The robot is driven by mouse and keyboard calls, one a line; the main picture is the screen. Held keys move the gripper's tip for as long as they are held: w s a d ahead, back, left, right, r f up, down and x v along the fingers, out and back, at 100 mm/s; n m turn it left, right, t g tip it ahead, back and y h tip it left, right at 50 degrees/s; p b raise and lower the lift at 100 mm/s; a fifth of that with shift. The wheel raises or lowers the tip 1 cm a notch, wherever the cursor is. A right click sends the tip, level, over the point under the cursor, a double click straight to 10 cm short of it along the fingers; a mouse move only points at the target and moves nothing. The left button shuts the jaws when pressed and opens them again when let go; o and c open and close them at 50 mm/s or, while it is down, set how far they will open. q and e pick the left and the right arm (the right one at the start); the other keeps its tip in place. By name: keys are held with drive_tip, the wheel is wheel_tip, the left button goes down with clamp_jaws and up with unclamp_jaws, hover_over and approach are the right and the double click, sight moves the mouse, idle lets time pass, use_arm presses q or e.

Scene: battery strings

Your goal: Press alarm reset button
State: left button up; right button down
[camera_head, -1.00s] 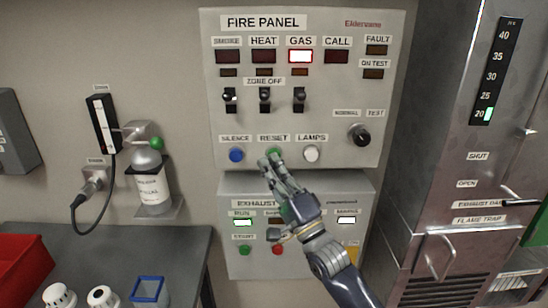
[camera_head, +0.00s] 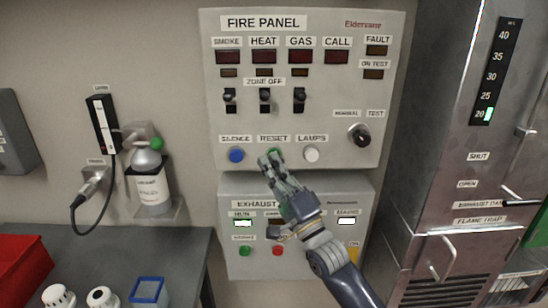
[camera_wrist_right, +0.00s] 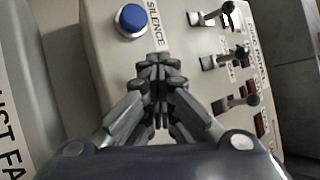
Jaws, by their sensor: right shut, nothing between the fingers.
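The fire panel (camera_head: 340,120) hangs on the wall in the head view. Its green reset button (camera_head: 274,152) sits under the RESET label, between the blue silence button (camera_head: 236,155) and the white lamps button (camera_head: 311,154). My right gripper (camera_head: 270,160) is shut and empty, its fingertips at the reset button and covering most of it. I cannot tell whether they touch it. In the right wrist view the shut fingers (camera_wrist_right: 160,65) hide the reset button, with the blue silence button (camera_wrist_right: 131,20) beside them. The GAS lamp (camera_head: 300,57) is dark. My left gripper is not in view.
The exhaust panel (camera_head: 355,200) is just below, behind my right arm. Three zone-off toggle switches (camera_head: 265,98) and a test knob (camera_head: 359,135) stick out above. A grey bench (camera_head: 190,250) is at the left, a metal cabinet (camera_head: 430,130) at the right.

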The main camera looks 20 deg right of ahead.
drive_tip(key=shift+s, duration=0.1)
drive_tip(key=shift+s+a+p, duration=0.2)
drive_tip(key=shift+s+p, duration=0.3)
drive_tip(key=shift+s, duration=0.4)
drive_tip(key=s, duration=0.1)
drive_tip(key=s+a+p, duration=0.1)
drive_tip(key=s, duration=0.1)
drive_tip(key=s+p, duration=0.1)
drive_tip(key=shift+s+a, duration=0.25)
drive_tip(key=shift+s, duration=0.15)
